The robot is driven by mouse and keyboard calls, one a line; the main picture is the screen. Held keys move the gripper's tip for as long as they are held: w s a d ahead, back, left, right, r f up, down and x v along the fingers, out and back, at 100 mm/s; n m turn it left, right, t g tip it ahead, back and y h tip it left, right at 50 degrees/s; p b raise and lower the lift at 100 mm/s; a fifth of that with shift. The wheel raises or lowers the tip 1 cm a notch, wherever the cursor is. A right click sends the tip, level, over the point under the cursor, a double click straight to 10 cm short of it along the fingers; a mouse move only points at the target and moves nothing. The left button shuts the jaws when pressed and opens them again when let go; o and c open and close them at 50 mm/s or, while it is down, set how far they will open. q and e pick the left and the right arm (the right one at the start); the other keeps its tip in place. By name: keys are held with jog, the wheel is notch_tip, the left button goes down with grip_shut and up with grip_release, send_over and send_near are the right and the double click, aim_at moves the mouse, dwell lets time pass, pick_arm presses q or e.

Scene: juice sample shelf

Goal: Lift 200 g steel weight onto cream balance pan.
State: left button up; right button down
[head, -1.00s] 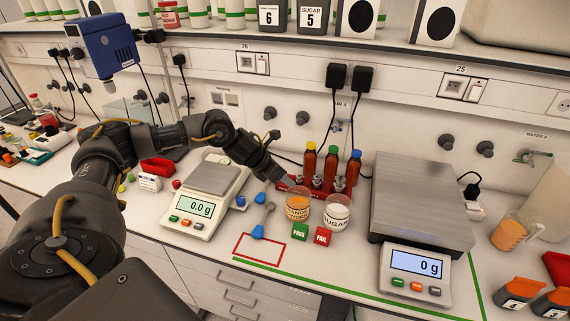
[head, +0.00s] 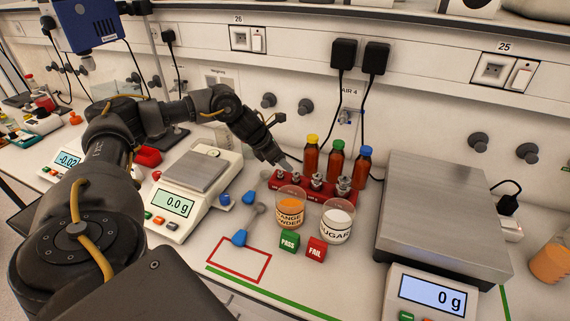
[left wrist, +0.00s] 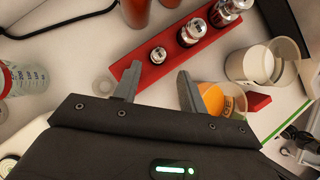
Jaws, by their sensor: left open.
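The cream balance (head: 172,222) stands left of centre in the head view, reading 0.0 g, with a bare grey pan (head: 196,171). Several steel weights (head: 343,187) stand in a red rack (head: 326,192) in front of three brown bottles. Their markings are too small to read, so I cannot tell which is 200 g. My left gripper (head: 284,161) is at the rack's left end. In the left wrist view, its fingers (left wrist: 158,86) are apart and empty, beside the smallest visible weight (left wrist: 158,56). My right gripper is not in view.
An orange powder jar (head: 290,208) and a sugar jar (head: 336,222) stand close in front of the rack. Brown bottles (head: 335,160) stand behind it. A blue-ended spoon (head: 250,222) lies beside the balance. A large platform scale (head: 440,215) fills the right.

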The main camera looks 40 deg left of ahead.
aim_at(295, 174)
pick_arm(q)
jog(key=shift+s+f+b, duration=0.1)
jog(key=shift+f+b, duration=0.3)
jog(key=shift+b, duration=0.05)
jog(key=b+x, duration=0.3)
jog(key=x, duration=0.3)
jog(key=shift+a+b, duration=0.1)
jog(key=shift+b, duration=0.2)
jog(key=shift+b+x, duration=0.6)
jog(key=shift+x, duration=0.35)
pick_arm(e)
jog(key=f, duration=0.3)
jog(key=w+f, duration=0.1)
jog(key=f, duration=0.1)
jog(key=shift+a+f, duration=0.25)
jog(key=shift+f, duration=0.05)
pick_arm(q)
jog(key=shift+r, duration=0.1)
grip_shut()
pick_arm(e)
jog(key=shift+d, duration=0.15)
